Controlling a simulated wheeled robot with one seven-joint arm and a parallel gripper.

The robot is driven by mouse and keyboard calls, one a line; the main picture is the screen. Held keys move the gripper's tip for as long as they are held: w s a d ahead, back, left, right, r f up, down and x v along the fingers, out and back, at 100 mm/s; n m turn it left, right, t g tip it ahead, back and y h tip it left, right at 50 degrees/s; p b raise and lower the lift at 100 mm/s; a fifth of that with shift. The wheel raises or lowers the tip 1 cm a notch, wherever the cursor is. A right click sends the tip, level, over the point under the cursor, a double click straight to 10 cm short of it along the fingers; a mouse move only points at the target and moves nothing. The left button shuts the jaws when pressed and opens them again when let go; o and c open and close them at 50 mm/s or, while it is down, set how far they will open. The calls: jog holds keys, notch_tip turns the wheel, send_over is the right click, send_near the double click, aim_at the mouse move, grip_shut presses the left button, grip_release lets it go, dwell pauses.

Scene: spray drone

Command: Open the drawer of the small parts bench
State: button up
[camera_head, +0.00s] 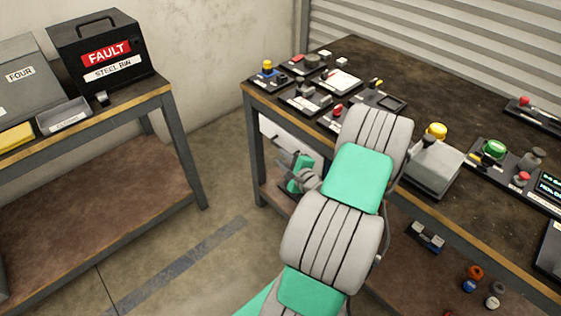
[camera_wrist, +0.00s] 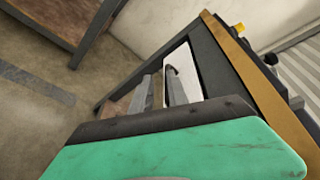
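The long bench (camera_head: 450,110) with a dark top and ochre edge stands at the right; I cannot confirm it is the small parts bench. A pale panel (camera_head: 275,137), perhaps the drawer front, shows under its top at the left end. In the wrist view the pale panel (camera_wrist: 183,62) lies beyond my fingers, with a small dark reddish detail near the right fingertip. My gripper (camera_head: 278,163) is low beside this end of the bench. In the wrist view my gripper (camera_wrist: 161,76) has its fingers apart, with nothing seen held. My arm hides much of the bench front.
A second bench (camera_head: 90,185) at the left bears a black FAULT bin (camera_head: 103,58), a grey bin (camera_head: 25,85) and a small tray (camera_head: 63,115). Bare floor (camera_head: 200,250) lies between the benches. Several small parts and a grey box (camera_head: 433,165) sit on the right bench.

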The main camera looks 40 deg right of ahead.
aim_at(281, 147)
jog(key=shift+m+h, duration=0.5)
jog(key=shift+m, duration=0.3)
jog(key=w+d, duration=0.1)
jog(key=w, duration=0.1)
jog(key=w+d+f, duration=0.1)
jog(key=w, duration=0.1)
jog(key=w+d+f, duration=0.1)
jog(key=w+d, duration=0.1)
jog(key=shift+d+f, duration=0.1)
jog(key=shift+c, duration=0.4)
grip_shut()
